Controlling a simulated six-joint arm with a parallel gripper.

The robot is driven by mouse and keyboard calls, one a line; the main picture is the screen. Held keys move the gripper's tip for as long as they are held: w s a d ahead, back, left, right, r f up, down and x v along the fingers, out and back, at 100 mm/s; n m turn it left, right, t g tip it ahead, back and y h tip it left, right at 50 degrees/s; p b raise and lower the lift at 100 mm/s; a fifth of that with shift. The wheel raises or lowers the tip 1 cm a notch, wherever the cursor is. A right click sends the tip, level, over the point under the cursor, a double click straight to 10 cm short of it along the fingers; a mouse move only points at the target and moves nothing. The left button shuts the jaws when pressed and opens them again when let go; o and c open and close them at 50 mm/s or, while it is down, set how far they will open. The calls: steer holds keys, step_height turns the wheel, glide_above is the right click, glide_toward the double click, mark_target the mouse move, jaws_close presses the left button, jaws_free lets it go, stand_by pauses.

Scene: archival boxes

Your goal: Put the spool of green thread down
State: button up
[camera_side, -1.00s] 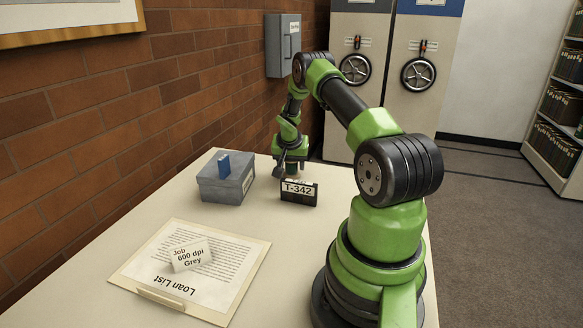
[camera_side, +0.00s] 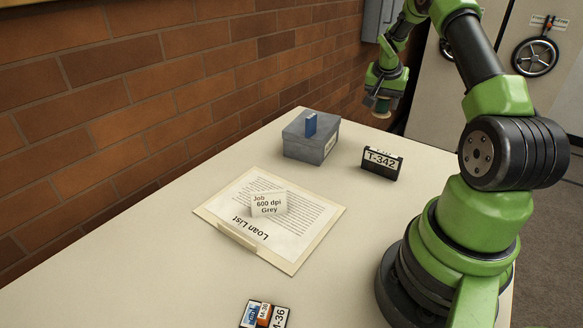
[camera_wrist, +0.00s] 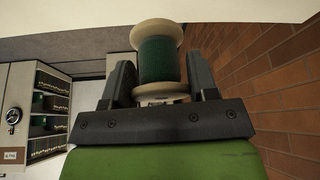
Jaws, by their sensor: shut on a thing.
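The spool of green thread (camera_wrist: 161,62) has pale wooden ends and sits between the two dark fingers of my gripper (camera_wrist: 161,80) in the wrist view. My gripper is shut on it. In the side view my gripper (camera_side: 382,103) is raised near the far end of the table, by the brick wall.
A grey archival box (camera_side: 310,147) with a blue item on top and a dark box labelled T-342 (camera_side: 381,163) stand on the table. A loan list folder (camera_side: 318,218) bears a job card (camera_side: 268,204). Small labelled items (camera_side: 264,314) lie at the front. Bare tabletop lies between.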

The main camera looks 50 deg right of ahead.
steer(key=r, duration=0.5)
steer(key=shift+w+a+r, duration=0.3)
steer(key=shift+w, duration=0.1)
steer(key=w+a+n+t, duration=0.15)
steer(key=w+a, duration=0.35)
steer(key=a, duration=0.5)
steer(key=w+a+n, duration=0.2)
steer(key=w+a, duration=0.4)
steer(key=a, duration=0.4)
steer(key=w+a+n, duration=0.1)
steer(key=w+a, duration=0.4)
steer(key=a, duration=0.6)
steer(key=s+a+n+t+y, duration=0.15)
steer(key=s+a, duration=0.25)
steer(key=a, duration=1)
steer(key=s+a+n+y, duration=0.15)
steer(key=s+a, duration=0.35)
steer(key=a, duration=1)
steer(key=shift+n+h, duration=0.45)
steer(key=shift+h, duration=0.05)
steer(key=f, duration=1)
steer(key=shift+d+f, duration=0.25)
steer(key=shift+d, duration=0.05)
steer(key=shift+w+f, duration=0.1)
steer(key=shift+f, duration=2.25)
steer(key=shift+f, duration=0.1)
